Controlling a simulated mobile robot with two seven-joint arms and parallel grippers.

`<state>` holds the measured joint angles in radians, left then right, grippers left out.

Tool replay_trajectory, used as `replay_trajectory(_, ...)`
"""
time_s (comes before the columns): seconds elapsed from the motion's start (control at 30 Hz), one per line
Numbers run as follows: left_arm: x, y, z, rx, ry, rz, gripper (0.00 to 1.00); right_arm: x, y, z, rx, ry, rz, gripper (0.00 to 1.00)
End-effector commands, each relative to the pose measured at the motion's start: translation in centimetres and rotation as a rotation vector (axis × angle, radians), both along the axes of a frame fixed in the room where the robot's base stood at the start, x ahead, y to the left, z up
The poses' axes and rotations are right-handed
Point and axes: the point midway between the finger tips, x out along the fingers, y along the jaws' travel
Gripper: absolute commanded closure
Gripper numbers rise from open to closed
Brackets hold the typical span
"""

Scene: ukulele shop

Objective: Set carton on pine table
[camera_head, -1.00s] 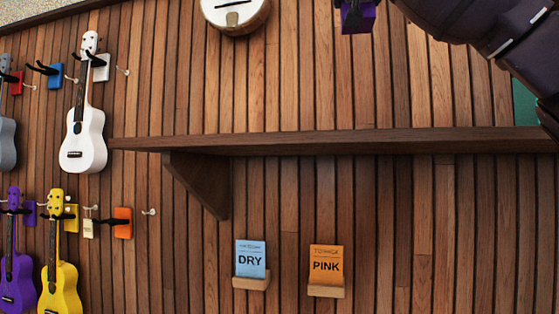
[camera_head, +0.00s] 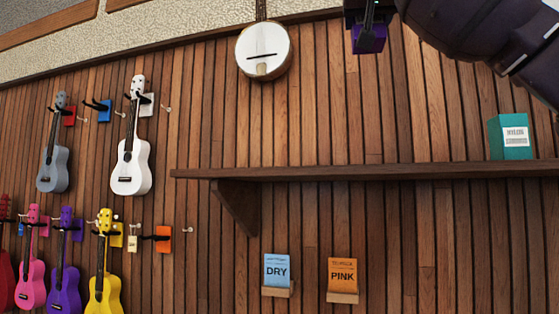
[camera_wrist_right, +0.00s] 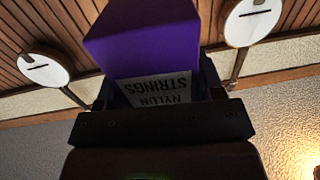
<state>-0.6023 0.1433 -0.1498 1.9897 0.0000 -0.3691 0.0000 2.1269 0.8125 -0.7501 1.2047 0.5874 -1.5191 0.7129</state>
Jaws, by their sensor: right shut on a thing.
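A purple carton (camera_head: 369,40) is held at the top of the head view by my right gripper (camera_head: 370,12). In the right wrist view the purple carton (camera_wrist_right: 145,48) sits between the fingers of the right gripper (camera_wrist_right: 155,98), which is shut on it. Its white label reads "NYLON STRINGS", upside down in this view. The carton appears clear of the shelf and the wall. My left gripper is not in view. No pine table shows in either view.
A dark wooden shelf (camera_head: 380,172) runs along the slatted wall, with a teal carton (camera_head: 511,138) at its right end. A "DRY" card (camera_head: 277,270) and a "PINK" card (camera_head: 342,273) are below it. A banjo (camera_head: 264,50) and several ukuleles (camera_head: 131,165) hang on the wall.

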Motion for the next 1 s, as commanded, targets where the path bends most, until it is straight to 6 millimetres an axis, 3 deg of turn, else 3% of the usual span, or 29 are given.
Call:
replay_trajectory(0.2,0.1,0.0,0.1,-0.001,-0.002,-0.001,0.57,-2.3,2.2,3.4,0.001,-0.004,0.049,0.64)
replay_trajectory(0.5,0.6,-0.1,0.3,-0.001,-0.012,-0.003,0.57,-5.6,5.9,5.5,-0.002,-0.003,0.126,0.64)
replay_trajectory(0.67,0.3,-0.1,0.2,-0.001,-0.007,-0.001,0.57,-5.9,8.5,4.5,-0.003,0.001,0.187,0.64)
replay_trajectory(1.0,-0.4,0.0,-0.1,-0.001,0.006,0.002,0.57,-4.7,12.0,0.0,-0.002,-0.001,0.293,0.64)
